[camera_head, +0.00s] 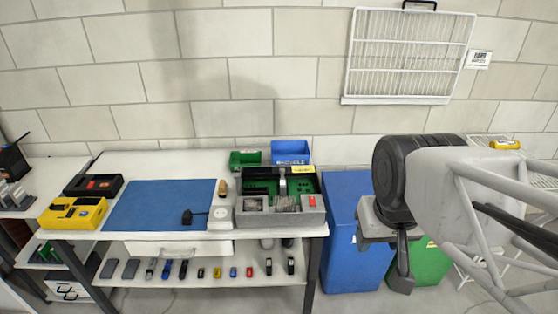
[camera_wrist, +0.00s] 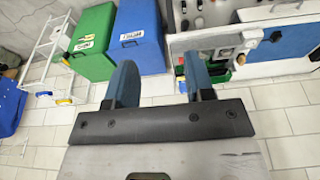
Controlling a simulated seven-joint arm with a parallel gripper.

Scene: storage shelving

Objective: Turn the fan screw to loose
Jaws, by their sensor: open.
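A green and grey device (camera_head: 281,207) with a board and grey blocks stands at the right end of the workbench; it is the likely place of the fan screw. The screw itself is too small to make out in either view. My gripper (camera_head: 402,268) hangs to the right of the bench, beyond its edge and apart from the device. In the wrist view my gripper (camera_wrist: 158,82) has its two dark blue fingers wide apart, with nothing between them.
The workbench holds a blue mat (camera_head: 160,205), a yellow box (camera_head: 73,213), a black box (camera_head: 93,186) and small green (camera_head: 245,158) and blue (camera_head: 290,152) bins. A tall blue bin (camera_head: 355,255) and a green bin (camera_head: 431,262) stand right of the bench, near my gripper.

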